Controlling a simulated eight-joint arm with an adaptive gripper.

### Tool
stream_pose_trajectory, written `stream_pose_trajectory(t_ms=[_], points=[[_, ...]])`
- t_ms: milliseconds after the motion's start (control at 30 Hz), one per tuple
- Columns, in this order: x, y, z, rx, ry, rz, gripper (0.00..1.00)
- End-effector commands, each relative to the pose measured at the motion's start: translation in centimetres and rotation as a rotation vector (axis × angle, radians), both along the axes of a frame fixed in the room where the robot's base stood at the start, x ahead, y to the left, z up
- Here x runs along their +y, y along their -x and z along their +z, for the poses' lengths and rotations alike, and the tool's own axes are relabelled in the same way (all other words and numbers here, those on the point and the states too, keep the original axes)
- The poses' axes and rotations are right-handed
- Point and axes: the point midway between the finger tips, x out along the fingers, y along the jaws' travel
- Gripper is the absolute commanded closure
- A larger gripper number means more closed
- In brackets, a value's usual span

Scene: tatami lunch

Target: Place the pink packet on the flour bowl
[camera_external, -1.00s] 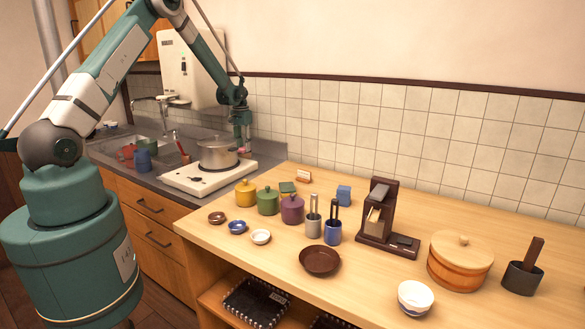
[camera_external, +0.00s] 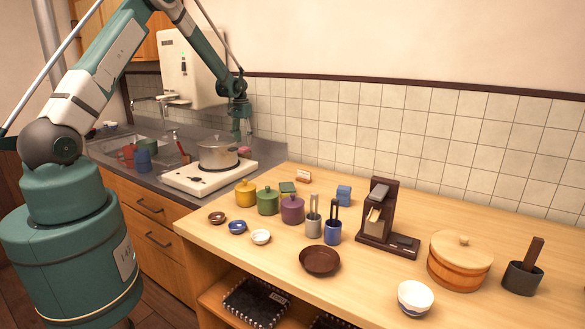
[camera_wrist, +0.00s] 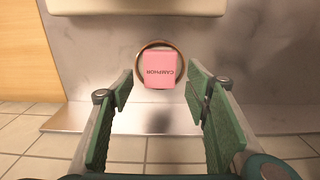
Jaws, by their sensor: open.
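In the external view the packet (camera_external: 244,150) is a small pink patch behind the pot, at the back of the grey counter. My gripper (camera_wrist: 161,92) is open and empty, its green fingers apart on either side below the packet in the wrist view. In the external view my gripper (camera_external: 241,139) is just above the packet. I cannot tell which vessel is the flour bowl; a small white bowl (camera_external: 261,237) and a larger white bowl (camera_external: 415,298) stand on the wooden counter.
A pot (camera_external: 217,154) on a white stove (camera_external: 190,183) stands close in front of my gripper. Yellow (camera_external: 245,194), green (camera_external: 267,203) and purple (camera_external: 292,210) jars, a brown dish (camera_external: 320,261) and a wooden tub (camera_external: 459,262) stand on the wooden counter.

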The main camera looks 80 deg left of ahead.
Motion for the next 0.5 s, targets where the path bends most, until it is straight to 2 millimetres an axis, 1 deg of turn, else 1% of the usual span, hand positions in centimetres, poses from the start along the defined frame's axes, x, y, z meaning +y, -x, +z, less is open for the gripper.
stream_pose_trajectory(t_ms=[33, 300, 500], points=[[0.0, 0.0, 0.9, 0.0, 0.0, 0.0, 0.52], [0.0, 0.0, 5.2, 0.0, 0.0, 0.0, 0.52], [0.0, 0.0, 7.5, 0.0, 0.0, 0.0, 0.52]])
